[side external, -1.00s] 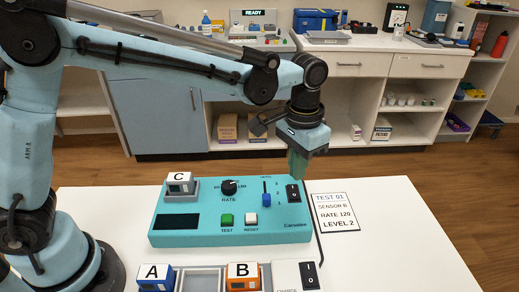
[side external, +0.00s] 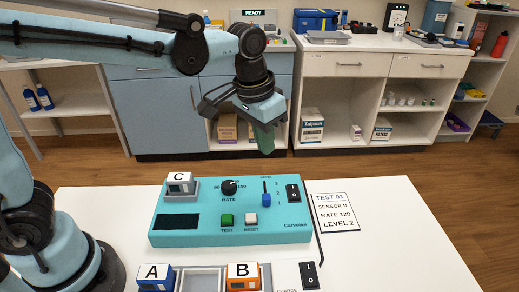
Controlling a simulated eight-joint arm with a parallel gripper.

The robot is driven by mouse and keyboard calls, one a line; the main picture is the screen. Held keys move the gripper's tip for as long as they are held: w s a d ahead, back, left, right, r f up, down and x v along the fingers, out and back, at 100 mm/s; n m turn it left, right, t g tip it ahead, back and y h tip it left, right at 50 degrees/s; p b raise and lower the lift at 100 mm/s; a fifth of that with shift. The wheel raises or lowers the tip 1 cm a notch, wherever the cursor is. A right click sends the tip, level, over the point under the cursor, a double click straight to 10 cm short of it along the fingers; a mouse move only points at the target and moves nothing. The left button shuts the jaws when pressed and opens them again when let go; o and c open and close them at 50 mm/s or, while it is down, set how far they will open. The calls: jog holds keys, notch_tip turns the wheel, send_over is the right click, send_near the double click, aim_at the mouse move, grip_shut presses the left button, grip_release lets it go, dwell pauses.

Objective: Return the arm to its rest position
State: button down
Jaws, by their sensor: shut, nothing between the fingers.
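My gripper (side external: 264,139) hangs in the air above and behind the teal console (side external: 185,238), its fingers pointing down. It is shut and holds nothing. It is apart from the console and the table. The arm reaches in from the left at the top of the picture.
Block C (side external: 181,177) sits at the console's back left. Block A (side external: 155,272) and block B (side external: 242,270) stand in front, with an empty slot (side external: 201,282) between them. A printed card (side external: 335,212) lies to the right. The white table's right side (side external: 400,240) is clear.

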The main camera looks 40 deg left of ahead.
jog(key=s+a+f+n+t, duration=0.1)
jog(key=s+a+n+t, duration=0.1)
jog(key=s+a+t, duration=0.3)
jog(key=s+a, duration=0.4)
jog(key=a, duration=0.1)
jog(key=shift+s+a+f+y, duration=0.3)
jog(key=shift+s+a+f, duration=0.05)
jog(key=shift+a+f, duration=0.05)
jog(key=w+d+r+m+g+h, duration=0.2)
jog(key=w+d+r+m+g, duration=0.3)
jog(key=w+d+m, duration=0.4)
jog(key=w+d, duration=0.3)
jog(key=shift+d+r, duration=0.3)
jog(key=shift+d, duration=0.05)
jog(key=shift+f, duration=0.1)
